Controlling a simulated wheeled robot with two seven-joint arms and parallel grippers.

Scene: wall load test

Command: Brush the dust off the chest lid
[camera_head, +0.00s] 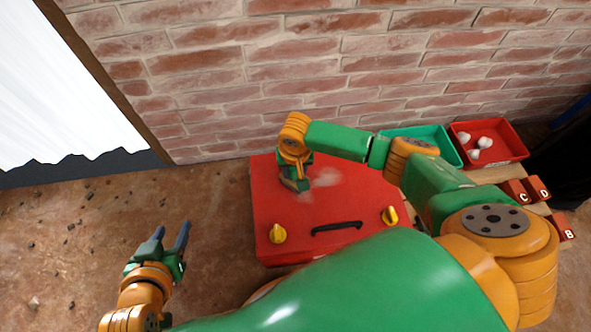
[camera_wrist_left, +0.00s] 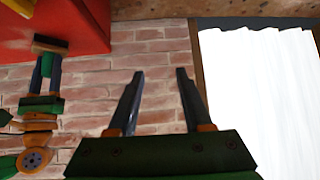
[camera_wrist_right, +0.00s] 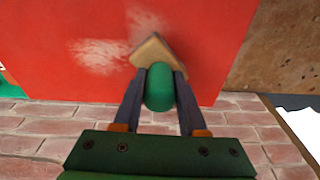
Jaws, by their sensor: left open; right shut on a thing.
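The red chest (camera_head: 350,200) stands against the brick wall, its lid facing up with a black handle (camera_head: 337,228) and two yellow latches (camera_head: 278,233). A pale dust patch (camera_head: 326,178) lies on the lid; the right wrist view shows a larger patch (camera_wrist_right: 100,55) and a fainter one (camera_wrist_right: 145,20). My right gripper (camera_head: 297,176) is shut on the green handle (camera_wrist_right: 160,88) of a brush, whose tan head (camera_wrist_right: 155,52) is at the lid beside the dust. Contact with the lid is unclear. My left gripper (camera_head: 170,238) is open and empty, left of the chest.
A green bin (camera_head: 425,140) and a red bin (camera_head: 503,138) with several white lumps stand at the back right. Lettered red blocks (camera_head: 517,191) sit below them. My right arm spans the chest's right side. The brown ground (camera_head: 70,220) at the left is mostly clear, with small dark debris.

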